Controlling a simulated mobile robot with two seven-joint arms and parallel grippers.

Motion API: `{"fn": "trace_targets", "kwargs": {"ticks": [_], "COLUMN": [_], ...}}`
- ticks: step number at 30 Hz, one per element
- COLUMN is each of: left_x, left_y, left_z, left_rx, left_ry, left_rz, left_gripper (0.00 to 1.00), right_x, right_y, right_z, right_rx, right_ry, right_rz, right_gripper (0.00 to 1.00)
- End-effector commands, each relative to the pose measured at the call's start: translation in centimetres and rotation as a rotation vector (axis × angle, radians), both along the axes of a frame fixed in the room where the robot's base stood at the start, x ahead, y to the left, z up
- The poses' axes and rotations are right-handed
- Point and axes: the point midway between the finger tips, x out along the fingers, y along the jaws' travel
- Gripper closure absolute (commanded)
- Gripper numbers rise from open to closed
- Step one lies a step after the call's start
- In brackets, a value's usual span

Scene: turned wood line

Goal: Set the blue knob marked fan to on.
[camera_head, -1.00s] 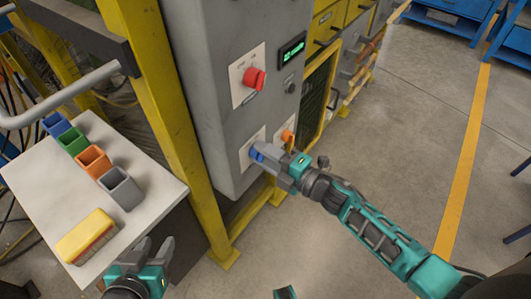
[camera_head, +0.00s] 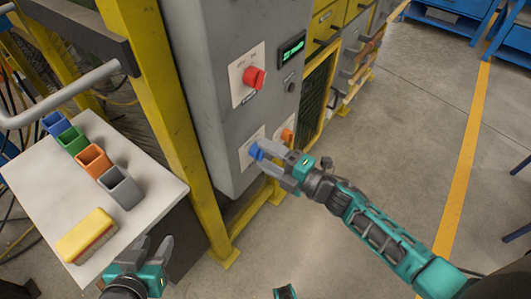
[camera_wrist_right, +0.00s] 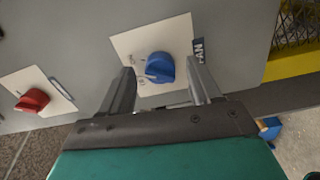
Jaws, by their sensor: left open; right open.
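The blue knob (camera_head: 257,151) sits on a white plate low on the grey cabinet front. In the right wrist view the blue knob (camera_wrist_right: 160,68) has a "FAN" label (camera_wrist_right: 199,49) beside its plate, and its grip ridge points left and slightly down. The small position marks are too small to read. My right gripper (camera_head: 270,158) is open, its fingers apart on either side of the knob with visible gaps in the wrist view. My left gripper (camera_head: 153,248) is open and empty, beside the small table's front corner.
A red knob (camera_head: 254,77) and a green-lit display (camera_head: 292,49) are higher on the cabinet (camera_head: 215,100). An orange knob (camera_head: 287,135) is right of the blue one. A small table (camera_head: 150,185) at left holds coloured bins and a yellow sponge-like block (camera_head: 87,234).

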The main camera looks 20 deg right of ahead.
Motion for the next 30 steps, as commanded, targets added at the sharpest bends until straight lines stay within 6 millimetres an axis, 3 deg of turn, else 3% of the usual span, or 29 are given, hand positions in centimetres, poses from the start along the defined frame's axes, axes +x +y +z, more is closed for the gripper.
{"fn": "trace_targets", "kwargs": {"ticks": [15,21,30], "left_x": [-0.1,-0.1,-0.1], "left_y": [-0.1,-0.2,-0.2], "left_z": [0.7,0.8,0.8], "left_rx": [-0.003,-0.009,-0.010], "left_ry": [0.003,0.003,0.004], "left_rz": [0.002,0.006,0.007], "left_gripper": [0.57,0.57,0.57], "right_x": [-8.2,-9.3,-9.3], "right_y": [-6.4,-7.3,-7.3], "right_z": [0.0,0.0,0.0], "right_rx": [-0.002,0.000,0.000], "right_ry": [0.002,0.001,0.000], "right_rz": [-0.001,-0.001,-0.001], "right_gripper": [0.37,0.37,0.37]}}
